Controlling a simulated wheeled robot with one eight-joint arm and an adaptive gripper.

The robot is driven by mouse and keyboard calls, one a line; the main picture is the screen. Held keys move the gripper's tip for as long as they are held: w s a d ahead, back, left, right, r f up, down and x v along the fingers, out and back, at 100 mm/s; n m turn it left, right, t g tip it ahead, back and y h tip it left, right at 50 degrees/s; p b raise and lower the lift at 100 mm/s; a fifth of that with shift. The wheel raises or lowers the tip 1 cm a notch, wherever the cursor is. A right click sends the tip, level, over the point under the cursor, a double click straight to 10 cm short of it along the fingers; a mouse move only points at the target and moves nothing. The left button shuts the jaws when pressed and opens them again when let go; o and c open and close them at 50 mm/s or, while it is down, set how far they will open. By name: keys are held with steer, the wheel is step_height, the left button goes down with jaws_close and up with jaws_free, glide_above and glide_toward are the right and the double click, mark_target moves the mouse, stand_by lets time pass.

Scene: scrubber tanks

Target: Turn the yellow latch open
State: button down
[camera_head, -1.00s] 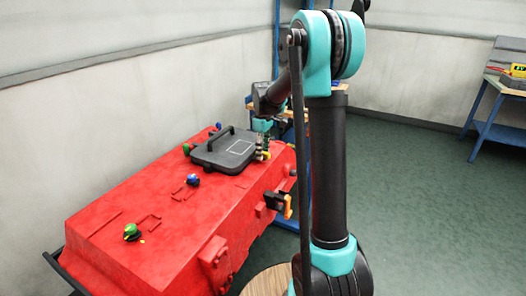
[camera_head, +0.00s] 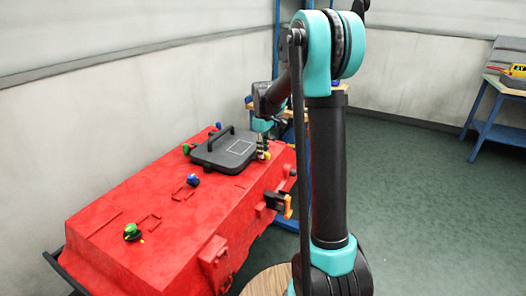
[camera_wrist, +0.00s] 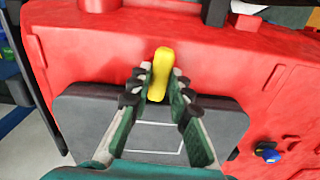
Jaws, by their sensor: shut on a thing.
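The yellow latch (camera_wrist: 160,72) is a short rounded bar at the edge of the dark grey lid (camera_wrist: 78,125), on top of the red tank. In the wrist view it points nearly straight up the picture. My gripper (camera_wrist: 159,86) has one finger on each side of the latch and is shut on it. In the head view my gripper (camera_head: 263,145) is small at the right edge of the lid (camera_head: 225,153), and it mostly hides the latch there.
The red tank (camera_head: 150,195) carries blue and green knobs (camera_head: 193,180) on top. A black and orange fitting (camera_head: 287,206) sticks out of its side. A blue workbench (camera_head: 500,105) stands far right, with open floor between.

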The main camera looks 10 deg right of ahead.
steer(key=m, duration=0.8)
steer(key=shift+m, duration=0.3)
steer(key=m, duration=0.4)
steer(key=shift+m, duration=2.1)
steer(key=c, duration=1.4)
jaws_free()
